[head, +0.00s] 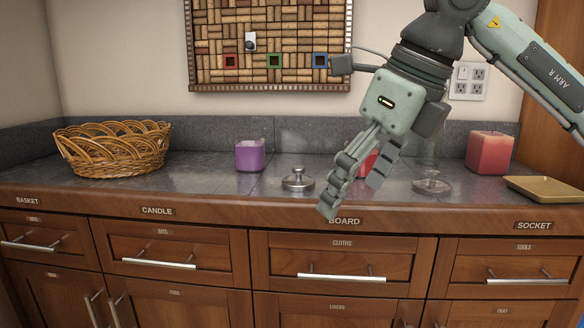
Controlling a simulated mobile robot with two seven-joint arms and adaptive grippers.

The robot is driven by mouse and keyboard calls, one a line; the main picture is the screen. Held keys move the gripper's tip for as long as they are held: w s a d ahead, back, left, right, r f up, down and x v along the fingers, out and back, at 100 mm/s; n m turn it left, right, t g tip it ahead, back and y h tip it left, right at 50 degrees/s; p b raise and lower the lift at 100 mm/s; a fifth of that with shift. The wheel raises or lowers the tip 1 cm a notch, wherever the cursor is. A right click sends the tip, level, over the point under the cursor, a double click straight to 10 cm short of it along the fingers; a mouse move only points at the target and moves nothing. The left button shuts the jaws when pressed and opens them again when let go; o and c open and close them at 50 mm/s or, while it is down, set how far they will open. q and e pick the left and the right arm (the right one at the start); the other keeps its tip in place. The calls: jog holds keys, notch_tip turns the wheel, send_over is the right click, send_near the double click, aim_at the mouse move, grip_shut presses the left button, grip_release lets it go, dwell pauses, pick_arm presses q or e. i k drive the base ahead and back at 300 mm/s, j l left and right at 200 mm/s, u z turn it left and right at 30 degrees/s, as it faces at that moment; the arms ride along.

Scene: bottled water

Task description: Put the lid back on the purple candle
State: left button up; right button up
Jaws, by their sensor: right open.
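The purple candle (250,155) stands on the counter left of centre, with no lid on it. A round metal lid with a knob (298,180) lies on the counter in front of it and to its right. My right gripper (351,197) hangs near the counter's front edge, to the right of this lid. Its two fingers point down and are spread, with nothing seen between them. A clear round lid-like piece (432,185) lies farther right; I cannot tell which candle either lid belongs to. My left gripper is not in view.
A wicker basket (113,150) stands at the left. A small red candle (370,161) is partly hidden behind my right gripper. A larger red candle (490,153) and a gold tray (546,189) are at the right. The counter between basket and purple candle is clear.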

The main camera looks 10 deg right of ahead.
aim_at(249, 148)
jog(key=i, duration=0.9)
